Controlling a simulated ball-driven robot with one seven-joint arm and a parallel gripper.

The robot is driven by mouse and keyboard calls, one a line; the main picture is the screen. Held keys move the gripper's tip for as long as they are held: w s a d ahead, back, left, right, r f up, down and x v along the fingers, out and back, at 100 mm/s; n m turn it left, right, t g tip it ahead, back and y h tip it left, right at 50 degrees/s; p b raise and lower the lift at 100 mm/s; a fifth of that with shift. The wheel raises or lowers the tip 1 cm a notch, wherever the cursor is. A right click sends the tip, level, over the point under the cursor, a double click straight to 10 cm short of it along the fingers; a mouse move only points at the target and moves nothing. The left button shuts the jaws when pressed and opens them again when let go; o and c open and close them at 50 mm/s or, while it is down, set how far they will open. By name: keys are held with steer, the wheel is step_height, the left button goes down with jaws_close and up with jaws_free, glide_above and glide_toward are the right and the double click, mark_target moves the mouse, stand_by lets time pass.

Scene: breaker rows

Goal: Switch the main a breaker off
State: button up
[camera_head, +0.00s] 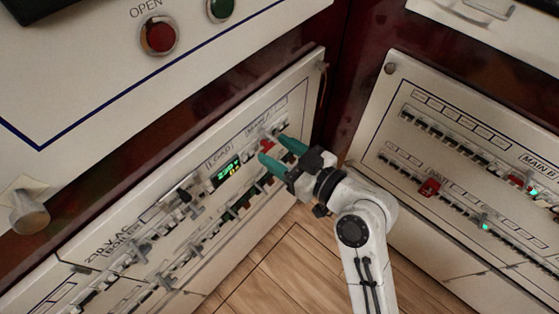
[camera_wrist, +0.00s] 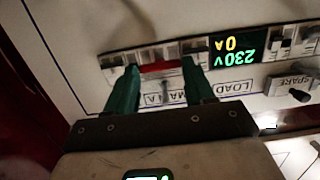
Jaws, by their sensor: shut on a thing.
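The main A breaker has a red handle (camera_head: 267,145) on the left white panel, beside the green-lit display. In the wrist view the red handle (camera_wrist: 158,67) lies as a wide bar between my two green fingertips, above the upside-down label "MAIN A" (camera_wrist: 167,98). My gripper (camera_head: 276,150) reaches the panel from the right, its fingers at the handle. In the wrist view my gripper (camera_wrist: 160,72) has one finger at each end of the red bar and is shut on it. The fingers partly hide the neighbouring breakers.
Several small breakers (camera_head: 185,195) line the left panel. The right panel (camera_head: 372,135) carries another red breaker (camera_head: 429,187). A red button (camera_head: 159,36) is on the upper panel. The wooden floor (camera_head: 275,270) is open below.

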steer(key=shift+f+t+y+b, duration=1.2)
steer(key=shift+f+y+b, duration=0.25)
steer(key=shift+b, duration=5.05)
steer(key=y+b, duration=0.1)
steer(key=b, duration=0.3)
steer(key=shift+w+a+t, duration=0.1)
steer(key=shift+a+t, duration=0.05)
steer(key=shift+t, duration=0.15)
steer(key=b, duration=0.2)
steer(key=shift+y+b, duration=0.25)
steer(key=shift+b, duration=0.15)
steer(key=shift+t, duration=0.3)
steer(key=o, duration=1)
steer(key=shift+o, duration=0.2)
steer(key=v, duration=1)
steer(key=shift+d+b, duration=0.25)
steer(key=shift+b, duration=0.15)
steer(key=shift+f, duration=0.2)
